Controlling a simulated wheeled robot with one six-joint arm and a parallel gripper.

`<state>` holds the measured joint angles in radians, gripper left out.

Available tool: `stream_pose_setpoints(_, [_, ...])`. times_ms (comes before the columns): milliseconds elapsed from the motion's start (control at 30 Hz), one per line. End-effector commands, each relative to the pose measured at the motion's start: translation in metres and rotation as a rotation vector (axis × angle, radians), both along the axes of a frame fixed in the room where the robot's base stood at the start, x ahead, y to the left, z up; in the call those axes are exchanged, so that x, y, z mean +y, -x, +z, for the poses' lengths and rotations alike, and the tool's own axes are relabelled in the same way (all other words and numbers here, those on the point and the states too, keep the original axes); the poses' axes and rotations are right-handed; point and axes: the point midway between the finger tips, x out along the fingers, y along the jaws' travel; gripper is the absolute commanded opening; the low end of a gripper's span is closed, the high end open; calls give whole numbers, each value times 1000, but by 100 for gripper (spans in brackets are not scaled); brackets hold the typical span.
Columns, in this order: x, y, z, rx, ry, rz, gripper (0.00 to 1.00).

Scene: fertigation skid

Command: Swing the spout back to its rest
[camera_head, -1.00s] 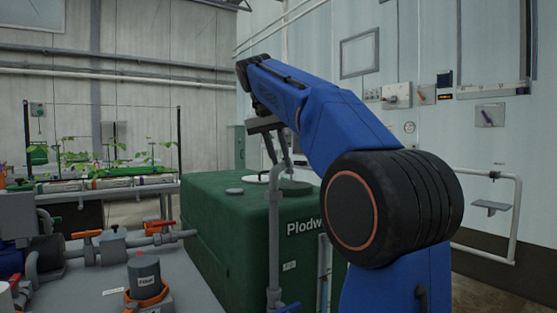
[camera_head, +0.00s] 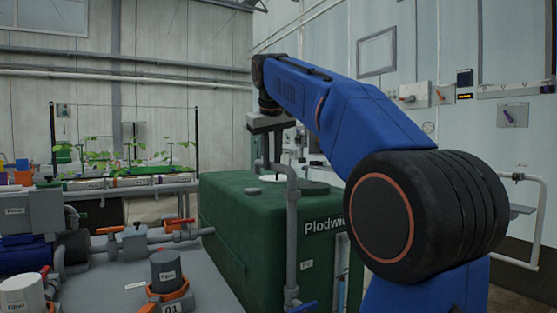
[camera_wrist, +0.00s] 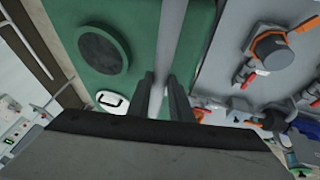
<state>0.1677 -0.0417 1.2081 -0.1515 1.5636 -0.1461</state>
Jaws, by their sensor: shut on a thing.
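The spout (camera_head: 291,225) is a grey pipe that rises in front of the green tank (camera_head: 230,235) and bends over at the top. My gripper (camera_head: 271,162) is above the tank, just left of the spout's bend in the head view, with its fingers pointing down. In the wrist view my gripper (camera_wrist: 160,95) has one finger on each side of the grey spout (camera_wrist: 172,40) and is shut on it. The spout's far end is hidden. No marked rest can be made out.
A skid with orange-handled valves (camera_head: 112,243) and filters (camera_head: 165,270) stands left of the tank. Plants (camera_head: 130,160) stand behind. Panels hang on the right wall.

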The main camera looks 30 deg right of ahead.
Motion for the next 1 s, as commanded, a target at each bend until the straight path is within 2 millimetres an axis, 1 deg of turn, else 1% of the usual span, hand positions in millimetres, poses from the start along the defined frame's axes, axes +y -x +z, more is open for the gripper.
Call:
stream_pose_setpoints(100, [6,0,1,-1,-1,45,0])
stream_pose_setpoints(300, [10,0,0,-1,-1,88,0])
stream_pose_setpoints(733, [13,0,0,0,-3,101,0])
stream_pose_setpoints(767, [13,0,0,0,-3,101,22])
stream_pose_setpoints(800, [13,0,0,0,-3,101,31])
stream_pose_setpoints(833, [13,0,0,0,-3,101,38])
stream_pose_setpoints(1000, [12,0,0,0,-2,98,38])
